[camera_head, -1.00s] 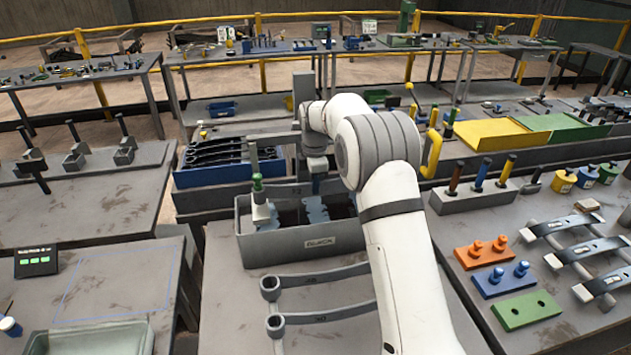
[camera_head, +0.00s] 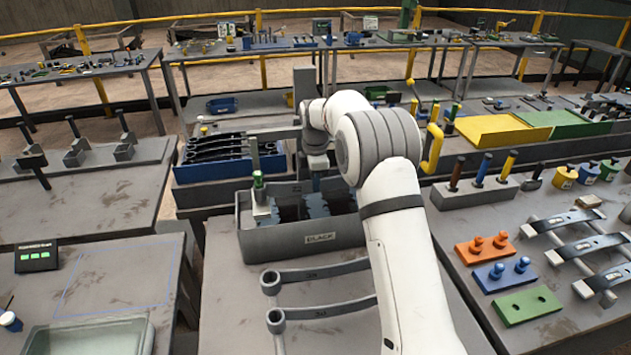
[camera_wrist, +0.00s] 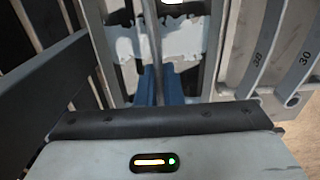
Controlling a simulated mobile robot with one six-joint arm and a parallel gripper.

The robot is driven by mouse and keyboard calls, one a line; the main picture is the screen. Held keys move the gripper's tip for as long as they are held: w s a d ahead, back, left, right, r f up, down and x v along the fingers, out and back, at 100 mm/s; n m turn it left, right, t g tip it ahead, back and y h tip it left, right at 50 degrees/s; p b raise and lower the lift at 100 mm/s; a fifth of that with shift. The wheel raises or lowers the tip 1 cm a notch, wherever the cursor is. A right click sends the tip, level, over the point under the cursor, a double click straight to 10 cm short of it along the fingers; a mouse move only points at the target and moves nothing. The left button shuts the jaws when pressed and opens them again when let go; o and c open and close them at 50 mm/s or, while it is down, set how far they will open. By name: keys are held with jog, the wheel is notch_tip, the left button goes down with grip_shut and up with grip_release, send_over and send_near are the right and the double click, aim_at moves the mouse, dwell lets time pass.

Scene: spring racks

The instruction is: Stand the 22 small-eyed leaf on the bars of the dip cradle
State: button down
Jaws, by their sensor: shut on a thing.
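My gripper (camera_wrist: 158,85) points down over a grey trough marked "BLACK" (camera_head: 300,245), which seems to be the dip cradle. In the wrist view its two blue fingers are shut on a thin grey strip, the leaf (camera_wrist: 153,40), seen nearly edge-on. The leaf's number and eye cannot be read. Jagged blue-grey patches show inside the trough, and a pale jagged patch (camera_wrist: 125,45) lies behind the leaf in the wrist view.
A green-topped post (camera_head: 258,185) stands at the trough's left end. Two eyed leaves (camera_head: 320,272) lie on the bench in front. A blue crate of dark leaves (camera_head: 225,172) stands behind. Colored blocks and more leaves fill the right bench.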

jog(key=shift+f, duration=0.15)
jog(key=c, duration=1.7)
grip_release()
jog(key=o, duration=0.3)
jog(key=shift+s+f, duration=0.1)
jog(key=shift+f, duration=0.15)
jog(key=o, duration=0.4)
jog(key=shift+r, duration=0.1)
jog(key=shift+r, duration=0.1)
jog(key=shift+r+p, duration=2.2)
jog(key=shift+r, duration=1.2)
